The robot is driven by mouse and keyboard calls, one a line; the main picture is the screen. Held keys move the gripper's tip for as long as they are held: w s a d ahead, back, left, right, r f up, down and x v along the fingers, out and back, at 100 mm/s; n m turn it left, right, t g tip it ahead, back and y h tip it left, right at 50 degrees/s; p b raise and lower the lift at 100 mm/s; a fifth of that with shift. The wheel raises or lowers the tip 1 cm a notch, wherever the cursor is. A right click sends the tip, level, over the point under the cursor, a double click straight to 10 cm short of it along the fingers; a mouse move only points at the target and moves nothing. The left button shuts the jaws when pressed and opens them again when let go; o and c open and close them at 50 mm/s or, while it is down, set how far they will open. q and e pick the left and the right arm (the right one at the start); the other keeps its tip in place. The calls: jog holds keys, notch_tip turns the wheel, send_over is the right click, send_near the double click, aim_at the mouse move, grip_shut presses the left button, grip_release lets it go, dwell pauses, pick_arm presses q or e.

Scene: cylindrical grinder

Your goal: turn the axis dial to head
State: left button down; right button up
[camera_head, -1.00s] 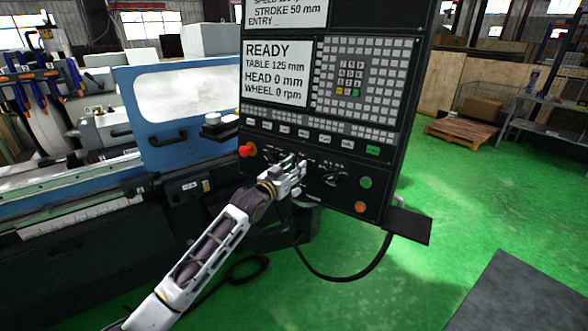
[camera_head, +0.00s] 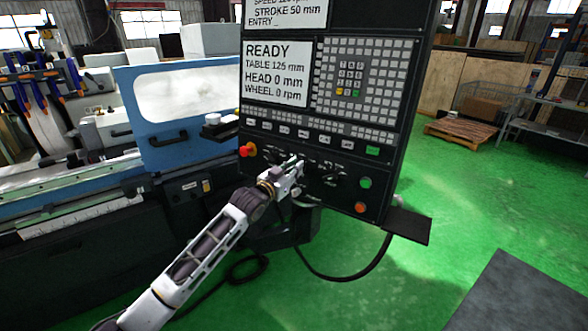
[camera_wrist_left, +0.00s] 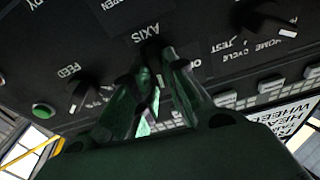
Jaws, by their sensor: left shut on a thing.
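The axis dial (camera_wrist_left: 151,50) is a dark knob under the AXIS label, which appears upside down in the left wrist view. My left gripper (camera_wrist_left: 154,72) is shut on it, with its two fingers on either side of the knob. In the head view my left gripper (camera_head: 297,165) is against the lower part of the black control panel (camera_head: 228,133) and covers most of the dial. The dial's pointer and the setting it points to are hidden by the fingers. My right gripper is not in view.
The FEED dial (camera_wrist_left: 80,92) and the mode dial (camera_wrist_left: 262,18) flank the axis dial. A red emergency knob (camera_head: 247,149), a green button (camera_head: 366,183) and an orange button (camera_head: 360,207) are on the same panel. The screen (camera_head: 277,74) reads READY.

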pick_arm(q)
jog(key=m, duration=0.2)
jog(key=m+p, duration=0.1)
jog(key=m, duration=0.1)
jog(key=shift+r+g+h+p, duration=0.1)
jog(key=shift+g+h+p, duration=0.2)
jog(key=m+p, duration=0.1)
jog(key=m, duration=0.2)
jog(key=shift+g+p, duration=0.3)
jog(key=shift+d+m, duration=0.1)
jog(key=shift+m, duration=0.3)
jog(key=shift+s+f, duration=0.1)
jog(key=shift+f, duration=0.1)
jog(key=c, duration=1.4)
grip_release()
jog(key=shift+c, duration=0.2)
jog(key=shift+s, duration=0.15)
